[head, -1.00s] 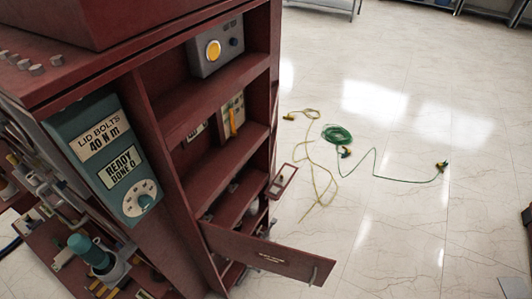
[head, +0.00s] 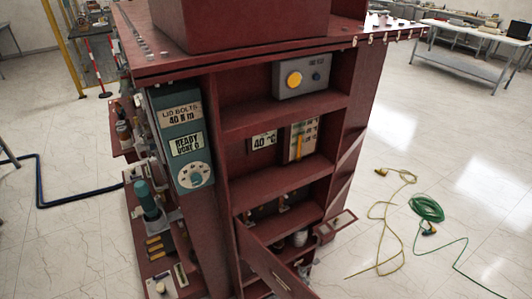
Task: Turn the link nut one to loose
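No part that I can name as link nut one is clear in the head view. The dark red transformer cabinet (head: 218,205) stands in the middle, its shelves facing me. A lower shelf compartment (head: 280,208) holds small dark and metallic parts, too small to tell apart. A hinged red panel (head: 270,268) hangs open below it and hides part of the bottom. A teal box (head: 182,142) on the left side reads "LID BOLTS 40 N m" and "READY", with a dial beneath. Neither of my grippers is in view.
A small red tray (head: 335,224) juts out at right. Yellow (head: 378,225) and green (head: 428,209) cables lie on the floor at right. A dark hose (head: 38,185) lies at left. Tables (head: 475,46) stand behind.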

